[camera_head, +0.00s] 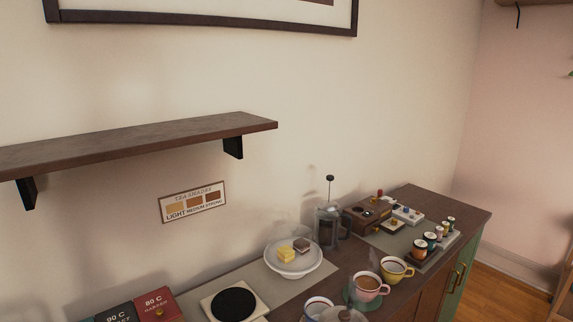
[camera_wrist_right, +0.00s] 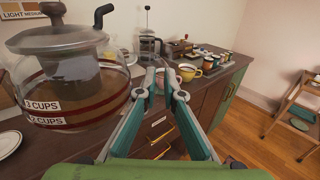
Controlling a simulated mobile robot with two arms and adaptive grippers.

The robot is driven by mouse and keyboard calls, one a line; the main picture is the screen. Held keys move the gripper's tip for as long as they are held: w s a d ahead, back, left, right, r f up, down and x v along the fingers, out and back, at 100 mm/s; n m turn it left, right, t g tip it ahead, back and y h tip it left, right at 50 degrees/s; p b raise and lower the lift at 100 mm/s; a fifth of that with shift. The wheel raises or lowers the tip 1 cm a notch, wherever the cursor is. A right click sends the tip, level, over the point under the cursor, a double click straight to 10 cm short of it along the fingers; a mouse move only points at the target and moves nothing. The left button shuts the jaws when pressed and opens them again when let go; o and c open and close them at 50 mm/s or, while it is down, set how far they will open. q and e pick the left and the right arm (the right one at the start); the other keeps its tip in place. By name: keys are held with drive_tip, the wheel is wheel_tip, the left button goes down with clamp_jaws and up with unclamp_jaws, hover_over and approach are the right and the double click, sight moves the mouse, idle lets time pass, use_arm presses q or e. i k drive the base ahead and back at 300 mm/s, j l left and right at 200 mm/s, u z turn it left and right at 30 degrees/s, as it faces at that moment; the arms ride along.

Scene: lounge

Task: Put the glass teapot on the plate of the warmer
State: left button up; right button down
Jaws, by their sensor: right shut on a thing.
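The glass teapot (camera_wrist_right: 75,95) is large at the left of the right wrist view, upright, with a grey lid, dark knob and red bands marked in cups; amber tea shows inside. My right gripper (camera_wrist_right: 160,78) is shut just right of it; its grip appears to be on the teapot's handle, but the contact is hard to see. A pale square unit with a black round plate (camera_head: 234,303), apparently the warmer, is cut off by the bottom edge. My left gripper is not in view.
A white dish with cakes (camera_head: 294,271) stands right of the warmer, a French press (camera_head: 327,226) behind. Pink (camera_head: 368,288) and yellow (camera_head: 396,271) cups and several small jars (camera_head: 429,242) stand farther right. A shelf (camera_head: 140,142) overhangs the left.

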sight(231, 303)
drive_tip(key=i+u, duration=0.1)
drive_tip(key=u, duration=0.25)
drive_tip(key=i+j+u, duration=0.1)
drive_tip(key=u, duration=0.3)
drive_tip(key=i+u, duration=0.15)
drive_tip(key=u, duration=0.2)
